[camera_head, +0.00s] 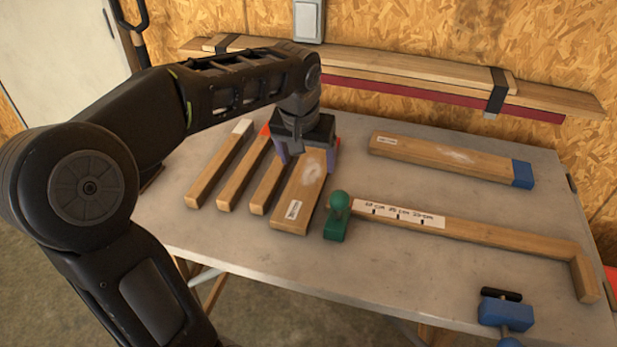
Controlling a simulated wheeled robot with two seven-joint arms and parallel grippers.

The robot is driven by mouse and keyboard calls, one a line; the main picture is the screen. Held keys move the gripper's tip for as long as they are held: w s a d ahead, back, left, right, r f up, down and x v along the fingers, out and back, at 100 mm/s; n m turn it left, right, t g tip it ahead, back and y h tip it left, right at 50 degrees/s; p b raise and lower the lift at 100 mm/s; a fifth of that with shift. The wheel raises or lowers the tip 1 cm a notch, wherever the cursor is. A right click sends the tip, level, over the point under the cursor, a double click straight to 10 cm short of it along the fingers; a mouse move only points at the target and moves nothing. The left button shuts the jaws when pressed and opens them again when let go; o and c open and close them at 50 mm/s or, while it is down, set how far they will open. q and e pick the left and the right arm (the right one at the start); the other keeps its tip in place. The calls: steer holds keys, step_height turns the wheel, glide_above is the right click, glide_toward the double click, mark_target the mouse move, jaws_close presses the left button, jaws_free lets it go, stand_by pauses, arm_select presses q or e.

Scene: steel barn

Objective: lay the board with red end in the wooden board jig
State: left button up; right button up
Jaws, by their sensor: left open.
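A wide wooden board (300,193) with a white label lies on the table, its far end under my left gripper (307,158). Red shows beside the gripper at that far end, which is mostly hidden. The left gripper is open, pointing down, with one finger on each side of the board; I cannot tell if they touch it. The wooden board jig (480,234) lies to the right, with a marked white strip, a green knobbed stop (337,217) at its left end and a short block at its right end. My right gripper is not in view.
Three narrow sticks (220,165) lie left of the board; one has a red tip. A blue-ended board (440,157) lies behind the jig. A blue clamp (505,311) is at the front right. Strapped planks (400,75) run along the back wall. The table's front middle is bare.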

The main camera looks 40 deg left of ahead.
mark_target(309, 174)
arm_select(q)
steer(key=shift+f, duration=0.2)
steer(key=x, duration=0.5)
steer(key=shift+w+a, duration=0.1)
steer(key=shift+a, duration=0.05)
stand_by(0.6)
steer(key=c, duration=1.6)
step_height(309, 174, up, 10)
steer(key=shift+r+p, duration=0.1)
steer(key=shift+p, duration=0.3)
